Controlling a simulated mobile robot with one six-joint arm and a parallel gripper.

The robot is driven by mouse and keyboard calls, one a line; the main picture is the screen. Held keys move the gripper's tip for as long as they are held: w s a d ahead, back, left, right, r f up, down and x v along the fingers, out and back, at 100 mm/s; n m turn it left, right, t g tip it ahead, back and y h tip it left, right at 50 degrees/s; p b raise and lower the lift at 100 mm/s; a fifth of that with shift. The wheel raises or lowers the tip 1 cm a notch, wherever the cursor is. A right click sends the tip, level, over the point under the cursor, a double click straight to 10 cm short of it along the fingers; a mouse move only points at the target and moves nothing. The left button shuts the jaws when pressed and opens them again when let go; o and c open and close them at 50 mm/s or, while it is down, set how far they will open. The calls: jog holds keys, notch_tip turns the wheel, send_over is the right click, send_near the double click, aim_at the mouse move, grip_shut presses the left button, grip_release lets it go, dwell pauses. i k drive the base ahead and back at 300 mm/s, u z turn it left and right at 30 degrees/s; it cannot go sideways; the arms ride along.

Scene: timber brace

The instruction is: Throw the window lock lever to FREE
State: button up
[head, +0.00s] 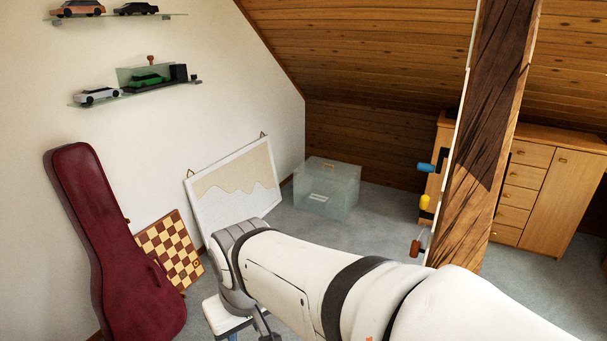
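Three small handles stick out to the left of the upright timber brace (490,130): a blue one (426,167) highest, a yellow one (425,202) below it, and a reddish-brown one (415,247) on a metal arm lowest. No label can be read, so I cannot tell which is the window lock lever. My white arm crosses the lower middle of the head view, its wrist left of the brace and well away from the handles. Only a grey part of my gripper (264,326) shows at the bottom edge. Its fingertips are hidden or cut off.
A red instrument case (110,245), a chessboard (172,250) and a framed board (235,187) lean at the left wall. A clear box (328,188) stands on the carpet. A wooden cabinet (550,185) is behind the brace. Shelves (135,92) hold model cars. Open floor lies before the box.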

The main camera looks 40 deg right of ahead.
aim_at(424, 204)
jog(key=z, duration=0.4)
jog(key=i, duration=0.9)
jog(key=z, duration=0.7)
jog(key=k, duration=0.9)
jog(key=z, duration=0.15)
jog(key=i, duration=0.9)
jog(key=u, duration=0.1)
